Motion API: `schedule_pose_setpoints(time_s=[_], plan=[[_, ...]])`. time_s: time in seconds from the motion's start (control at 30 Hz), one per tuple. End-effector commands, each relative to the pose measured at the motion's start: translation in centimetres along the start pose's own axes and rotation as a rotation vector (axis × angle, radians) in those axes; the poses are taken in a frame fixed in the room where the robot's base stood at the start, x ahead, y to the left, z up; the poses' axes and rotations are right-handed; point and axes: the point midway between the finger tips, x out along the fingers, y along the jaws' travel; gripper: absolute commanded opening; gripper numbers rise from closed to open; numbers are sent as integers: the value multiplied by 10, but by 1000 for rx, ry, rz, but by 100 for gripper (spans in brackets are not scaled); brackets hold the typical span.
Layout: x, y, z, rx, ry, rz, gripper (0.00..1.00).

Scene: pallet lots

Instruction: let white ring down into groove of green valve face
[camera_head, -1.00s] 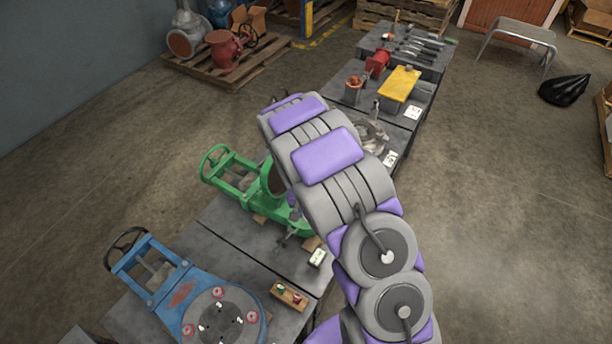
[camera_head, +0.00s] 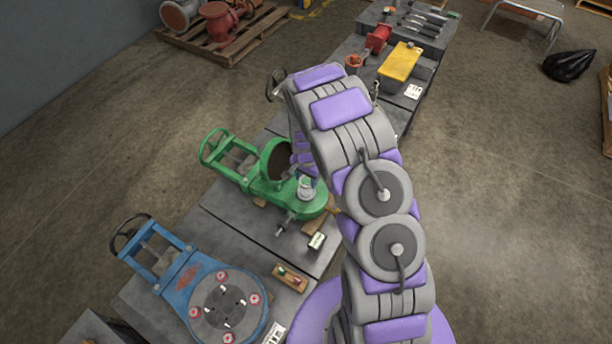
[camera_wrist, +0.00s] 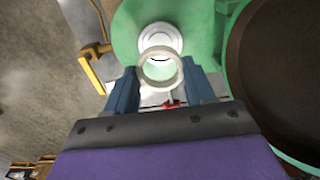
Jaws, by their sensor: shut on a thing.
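The green valve (camera_head: 262,187) lies on the grey workbench, and its rounded face end is under my gripper (camera_wrist: 160,76). In the wrist view the valve's green face (camera_wrist: 128,28) carries a pale round seat (camera_wrist: 160,31), which I take to be the groove. My gripper's two blue fingers are shut on the white ring (camera_wrist: 142,72). The ring appears above the face, overlapping the near part of the seat in the picture. I cannot tell the exact gap below it. In the head view my arm partly covers the gripper, and the ring is too small to make out surely.
A blue valve (camera_head: 205,290) and a small wooden block with coloured parts (camera_head: 290,278) lie nearer on the bench. The green valve's dark round opening (camera_wrist: 275,70) stands close at right in the wrist view. A yellow-handled tool (camera_wrist: 92,68) is at left.

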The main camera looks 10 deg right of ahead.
Motion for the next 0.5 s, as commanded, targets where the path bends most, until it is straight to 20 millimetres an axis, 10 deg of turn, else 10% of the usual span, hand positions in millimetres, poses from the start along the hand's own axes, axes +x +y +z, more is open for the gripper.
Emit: schedule_pose_setpoints(time_s=[0.5], plan=[[44, 0, 1, 0, -1, 1, 18]])
